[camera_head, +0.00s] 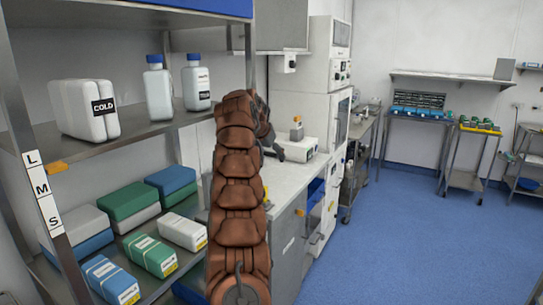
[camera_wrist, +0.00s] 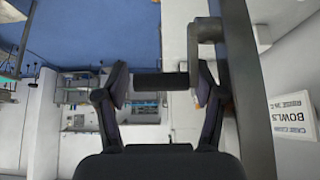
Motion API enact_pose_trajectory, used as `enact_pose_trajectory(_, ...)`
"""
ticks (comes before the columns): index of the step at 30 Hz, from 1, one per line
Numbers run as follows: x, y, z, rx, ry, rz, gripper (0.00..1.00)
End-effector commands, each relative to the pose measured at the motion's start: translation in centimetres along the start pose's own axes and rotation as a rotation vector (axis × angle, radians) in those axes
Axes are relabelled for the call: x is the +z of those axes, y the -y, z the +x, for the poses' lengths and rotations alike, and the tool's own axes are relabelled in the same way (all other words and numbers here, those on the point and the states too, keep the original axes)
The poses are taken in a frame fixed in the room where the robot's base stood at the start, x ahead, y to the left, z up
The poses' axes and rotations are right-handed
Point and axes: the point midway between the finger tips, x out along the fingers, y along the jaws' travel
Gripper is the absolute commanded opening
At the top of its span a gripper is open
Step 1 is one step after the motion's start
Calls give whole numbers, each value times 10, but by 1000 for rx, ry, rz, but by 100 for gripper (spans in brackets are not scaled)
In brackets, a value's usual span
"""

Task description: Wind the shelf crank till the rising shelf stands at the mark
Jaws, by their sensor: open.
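In the wrist view my gripper (camera_wrist: 162,88) is open, its two dark fingers spread. A dark crank handle (camera_wrist: 160,82) lies crosswise between the fingertips, joined at its right end to a grey crank arm (camera_wrist: 207,35) beside a dark upright post. I cannot tell whether the fingers touch it. In the head view the upper shelf (camera_head: 135,127) bears a white COLD pack and two bottles. An orange tab (camera_head: 57,167) on its front edge stands a little below the L on the L-M-S strip (camera_head: 43,190). My brown arm hides the crank and most of my gripper there.
A lower shelf (camera_head: 165,284) holds several green, blue and white boxes. A white counter (camera_head: 283,185) stands beyond my arm. Carts stand at the back; the blue floor (camera_head: 400,240) at right is clear.

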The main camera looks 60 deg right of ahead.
Motion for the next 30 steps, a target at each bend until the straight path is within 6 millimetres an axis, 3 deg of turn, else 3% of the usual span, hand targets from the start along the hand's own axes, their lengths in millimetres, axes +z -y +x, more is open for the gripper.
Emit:
enact_pose_trajectory(9,-7,-3,-3,-2,-19,9,76)
enact_pose_trajectory(30,2,-1,-6,-5,-160,4,76)
